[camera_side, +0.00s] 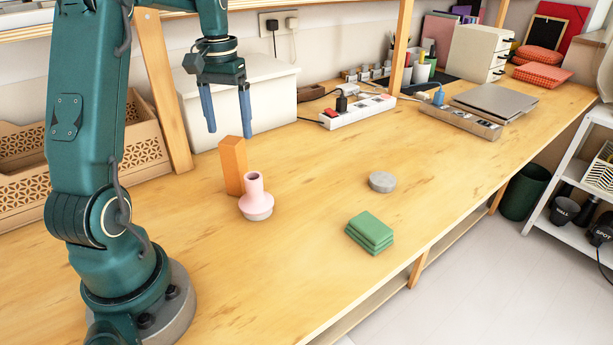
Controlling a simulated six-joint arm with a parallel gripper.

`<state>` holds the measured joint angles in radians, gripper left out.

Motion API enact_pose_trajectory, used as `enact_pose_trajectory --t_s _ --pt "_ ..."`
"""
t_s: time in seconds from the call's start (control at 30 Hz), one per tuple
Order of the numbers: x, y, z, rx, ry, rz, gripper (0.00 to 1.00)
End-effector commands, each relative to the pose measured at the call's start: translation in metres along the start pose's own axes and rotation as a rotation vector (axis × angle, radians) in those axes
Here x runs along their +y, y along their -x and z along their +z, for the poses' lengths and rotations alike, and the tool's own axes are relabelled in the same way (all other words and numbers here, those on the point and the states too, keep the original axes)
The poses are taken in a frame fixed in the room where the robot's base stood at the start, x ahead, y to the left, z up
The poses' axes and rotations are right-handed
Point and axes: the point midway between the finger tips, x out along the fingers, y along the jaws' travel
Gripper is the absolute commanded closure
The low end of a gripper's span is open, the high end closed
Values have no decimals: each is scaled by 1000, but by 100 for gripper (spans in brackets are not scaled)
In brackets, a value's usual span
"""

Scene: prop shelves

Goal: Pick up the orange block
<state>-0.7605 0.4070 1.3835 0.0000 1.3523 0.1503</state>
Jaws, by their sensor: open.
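The orange block (232,162) stands upright on the wooden table, a tall narrow box. A pink vase-shaped object stands just in front of it and hides part of its lower right side. My gripper (229,121) is above the block in the picture, with its two blue fingers pointing down. The fingers are apart with nothing between them. The fingertips look a little higher than the block's top, but I cannot tell the exact depth between them.
The pink vase (255,198) stands close to the block. A grey disc (382,181) and a green stacked block (369,232) sit to the right. A white box (265,108) and wooden crate (140,140) stand behind. A power strip (356,112) lies further back. The table's middle is clear.

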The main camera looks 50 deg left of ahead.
Motion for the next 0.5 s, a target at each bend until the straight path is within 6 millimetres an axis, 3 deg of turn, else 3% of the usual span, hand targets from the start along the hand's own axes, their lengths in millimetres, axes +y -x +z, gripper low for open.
enact_pose_trajectory --t_s 0.1,0.5 --pt "0 -19 1 -4 0 1 15" --pt "0 -63 1 -3 0 -1 15"
